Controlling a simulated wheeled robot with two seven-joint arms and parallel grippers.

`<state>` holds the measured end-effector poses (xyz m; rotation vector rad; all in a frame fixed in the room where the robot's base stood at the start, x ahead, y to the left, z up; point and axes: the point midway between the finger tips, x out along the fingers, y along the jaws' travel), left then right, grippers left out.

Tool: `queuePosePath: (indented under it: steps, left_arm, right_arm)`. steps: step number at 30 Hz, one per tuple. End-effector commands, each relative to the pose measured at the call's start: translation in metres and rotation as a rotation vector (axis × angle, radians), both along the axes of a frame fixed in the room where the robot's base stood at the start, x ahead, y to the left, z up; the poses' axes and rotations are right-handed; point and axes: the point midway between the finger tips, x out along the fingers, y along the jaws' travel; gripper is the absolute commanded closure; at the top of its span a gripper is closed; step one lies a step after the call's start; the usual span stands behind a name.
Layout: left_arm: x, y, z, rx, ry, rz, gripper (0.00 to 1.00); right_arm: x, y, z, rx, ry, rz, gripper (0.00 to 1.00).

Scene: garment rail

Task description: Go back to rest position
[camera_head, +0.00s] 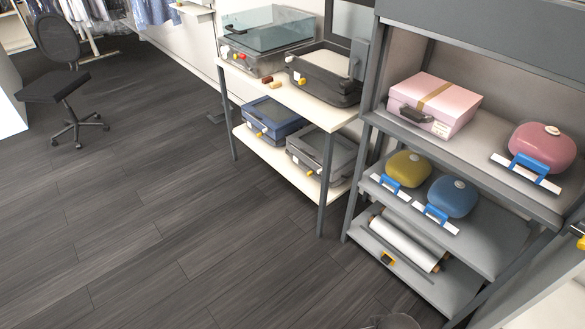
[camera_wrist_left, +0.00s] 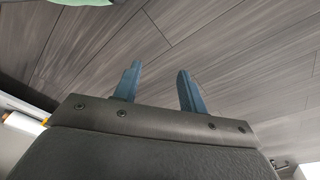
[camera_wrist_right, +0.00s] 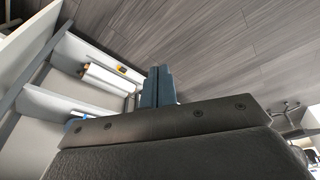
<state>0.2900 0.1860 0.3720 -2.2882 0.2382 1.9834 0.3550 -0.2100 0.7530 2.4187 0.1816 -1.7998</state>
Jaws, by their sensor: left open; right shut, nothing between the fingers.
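My left gripper (camera_wrist_left: 159,88) shows in the left wrist view with its two blue fingers apart and nothing between them; grey floor lies beyond it. My right gripper (camera_wrist_right: 158,86) shows in the right wrist view with its fingers together and nothing held. A shelf unit shows behind it on the left of that view. In the head view neither gripper can be clearly made out; only a small grey piece shows at the bottom edge, and I cannot tell what it is.
A grey shelf unit (camera_head: 485,246) with a pink box (camera_head: 434,104) stands at the right. A white table (camera_head: 303,101) with cases stands beside it. A black chair (camera_head: 54,86) is at the upper left. The wooden floor (camera_head: 150,215) between is clear.

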Motion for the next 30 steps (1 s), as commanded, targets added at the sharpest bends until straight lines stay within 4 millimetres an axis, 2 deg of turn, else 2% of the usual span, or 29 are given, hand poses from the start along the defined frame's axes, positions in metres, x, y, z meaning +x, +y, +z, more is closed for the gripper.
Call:
queuePosePath:
  steps: [8,11,14,18,21,25,27,30]
  left_arm:
    - [-0.012,0.001,-0.003,0.0,0.013,-0.001,0.58]
    - [-0.013,0.001,-0.004,0.002,0.014,0.0,0.58]
    - [-0.01,0.002,-0.003,0.002,0.012,-0.001,0.58]
    - [-0.003,0.002,-0.001,0.003,0.004,-0.001,0.58]
    - [0.005,0.002,0.001,0.002,-0.005,-0.001,0.58]
    - [0.011,0.002,0.003,0.002,-0.012,-0.001,0.58]
    - [0.011,0.001,0.003,0.002,-0.013,-0.001,0.58]
    - [0.008,0.001,0.003,0.001,-0.009,0.0,0.58]
  right_arm:
    - [0.007,0.007,-0.081,0.005,0.035,0.004,1.0]
    - [0.007,0.01,-0.125,0.009,0.053,0.007,1.0]
    - [0.001,0.014,-0.181,0.011,0.076,0.008,1.0]
    - [-0.016,0.019,-0.261,0.016,0.107,0.013,1.0]
    - [-0.032,0.021,-0.309,0.019,0.126,0.015,1.0]
    - [-0.052,0.023,-0.354,0.021,0.143,0.017,1.0]
    - [-0.059,0.023,-0.368,0.022,0.148,0.018,1.0]
    - [-0.065,0.024,-0.379,0.023,0.152,0.018,1.0]
